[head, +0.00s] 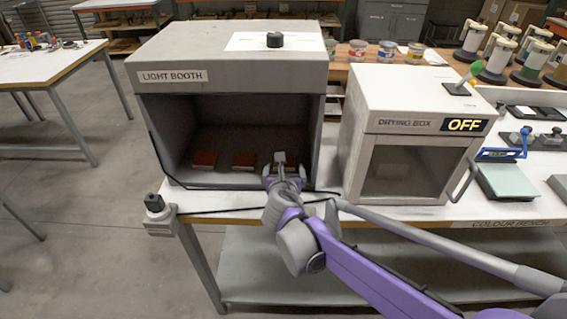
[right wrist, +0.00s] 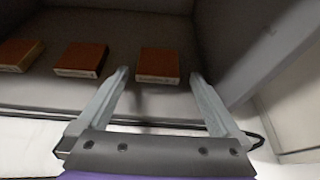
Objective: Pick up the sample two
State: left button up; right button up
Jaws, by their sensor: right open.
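Several reddish-brown sample blocks lie in a row on the floor of the light booth (head: 225,70). In the head view I see a left block (head: 204,160) and a middle block (head: 243,160); my gripper hides the spot to their right. The right wrist view shows a left block (right wrist: 20,54), a middle block (right wrist: 81,60) and a right block (right wrist: 158,64). No number is readable, so I cannot tell which is sample two. My right gripper (head: 281,160) is open and empty at the booth's mouth. Its fingertips (right wrist: 159,74) stand either side of the right block. My left gripper is out of view.
The booth's side walls and roof enclose the blocks; its front is open. A white drying box (head: 415,95) marked OFF stands to the right. A black cable (head: 240,208) runs along the bench front to a small clamp-like device (head: 156,208) at the corner.

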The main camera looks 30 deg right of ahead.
jog(key=x, duration=0.5)
jog(key=shift+a+r, duration=0.1)
jog(key=c, duration=1.2)
jog(key=shift+r, duration=0.1)
